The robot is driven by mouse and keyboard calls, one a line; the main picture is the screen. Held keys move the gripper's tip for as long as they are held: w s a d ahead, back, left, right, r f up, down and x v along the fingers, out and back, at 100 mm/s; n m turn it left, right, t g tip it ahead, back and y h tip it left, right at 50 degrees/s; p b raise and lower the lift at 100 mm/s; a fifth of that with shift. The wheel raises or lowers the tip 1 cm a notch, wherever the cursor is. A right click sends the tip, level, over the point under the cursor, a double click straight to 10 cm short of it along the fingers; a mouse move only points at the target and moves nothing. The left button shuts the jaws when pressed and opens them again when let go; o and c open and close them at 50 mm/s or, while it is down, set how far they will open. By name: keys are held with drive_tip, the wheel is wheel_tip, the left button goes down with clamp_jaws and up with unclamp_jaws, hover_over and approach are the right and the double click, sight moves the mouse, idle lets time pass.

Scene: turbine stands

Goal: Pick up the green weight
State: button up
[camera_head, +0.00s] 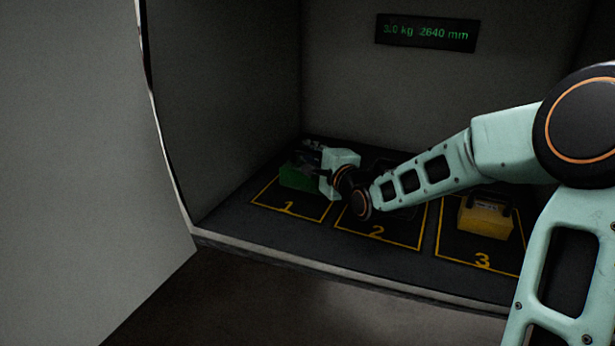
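The green weight (298,178) sits in the yellow-outlined square marked 1 at the left of the recess floor. My gripper (310,158) is at the green weight, reaching in from the right with my arm across the recess. The gripper's dark fingers overlap the weight's upper part in the picture. They are small and dark, so I cannot tell whether they are open or shut on its handle. The weight's right side is partly hidden by the gripper's pale body.
A yellow weight (485,217) with a dark handle stands in square 3 at the right. Square 2 (378,232) lies partly behind my arm. A display (426,33) on the back wall reads about 3.0 kg 2640 mm. Walls and a raised front edge (330,270) bound the recess.

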drive_tip(key=shift+x, duration=1.4)
drive_tip(key=shift+c, duration=0.4)
clamp_jaws()
drive_tip(key=shift+r, duration=0.2)
